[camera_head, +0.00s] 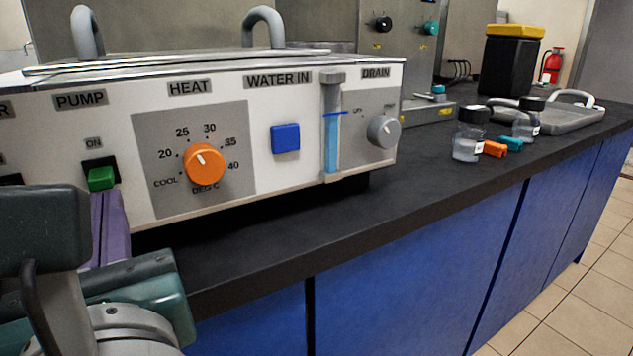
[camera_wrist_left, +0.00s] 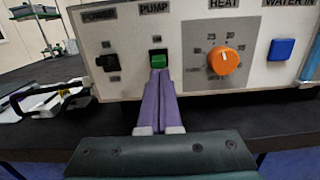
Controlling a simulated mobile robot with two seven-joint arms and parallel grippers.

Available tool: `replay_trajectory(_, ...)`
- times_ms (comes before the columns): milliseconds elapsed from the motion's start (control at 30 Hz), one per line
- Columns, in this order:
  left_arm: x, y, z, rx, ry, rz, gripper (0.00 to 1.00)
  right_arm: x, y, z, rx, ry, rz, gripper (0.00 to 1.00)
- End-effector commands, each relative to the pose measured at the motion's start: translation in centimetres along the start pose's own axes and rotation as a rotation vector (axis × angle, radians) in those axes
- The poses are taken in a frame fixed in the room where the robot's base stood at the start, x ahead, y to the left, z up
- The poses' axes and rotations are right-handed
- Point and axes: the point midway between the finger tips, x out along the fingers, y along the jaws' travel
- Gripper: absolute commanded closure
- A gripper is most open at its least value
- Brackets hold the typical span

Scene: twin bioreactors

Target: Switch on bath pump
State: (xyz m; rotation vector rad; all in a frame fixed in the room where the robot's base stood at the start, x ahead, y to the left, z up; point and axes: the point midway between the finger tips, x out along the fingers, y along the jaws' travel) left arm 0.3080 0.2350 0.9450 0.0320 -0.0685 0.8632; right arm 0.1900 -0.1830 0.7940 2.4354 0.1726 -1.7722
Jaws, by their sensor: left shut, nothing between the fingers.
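The bath's white front panel (camera_head: 262,97) carries a PUMP label with a green rocker switch (camera_head: 101,178) under the word ON. The green switch also shows in the wrist view (camera_wrist_left: 158,61). My left gripper (camera_head: 104,194) has its purple fingers closed together and empty. In the wrist view its fingertips (camera_wrist_left: 159,74) meet the lower edge of the green switch. I cannot tell whether they press on it. The OFF side of the switch is hidden behind the fingers. My right gripper is in neither view.
Right of the switch are the orange heat knob (camera_head: 204,164), blue water-in button (camera_head: 285,138) and grey drain knob (camera_head: 383,132). The black power switch (camera_wrist_left: 107,62) is to its left. Bottles (camera_head: 469,135) and a tray (camera_head: 558,119) stand farther right; the counter before the bath (camera_head: 270,245) is clear.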

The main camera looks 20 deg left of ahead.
Motion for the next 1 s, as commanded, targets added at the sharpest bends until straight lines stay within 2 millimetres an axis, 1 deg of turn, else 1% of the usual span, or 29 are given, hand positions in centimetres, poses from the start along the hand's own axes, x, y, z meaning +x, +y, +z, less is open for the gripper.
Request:
replay_trajectory(567,-0.05,0.02,0.38,-0.001,0.056,0.001,1.0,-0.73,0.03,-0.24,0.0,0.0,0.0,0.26)
replay_trajectory(1000,-0.09,0.02,0.48,0.0,0.057,0.001,1.0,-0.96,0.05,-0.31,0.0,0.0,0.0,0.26)
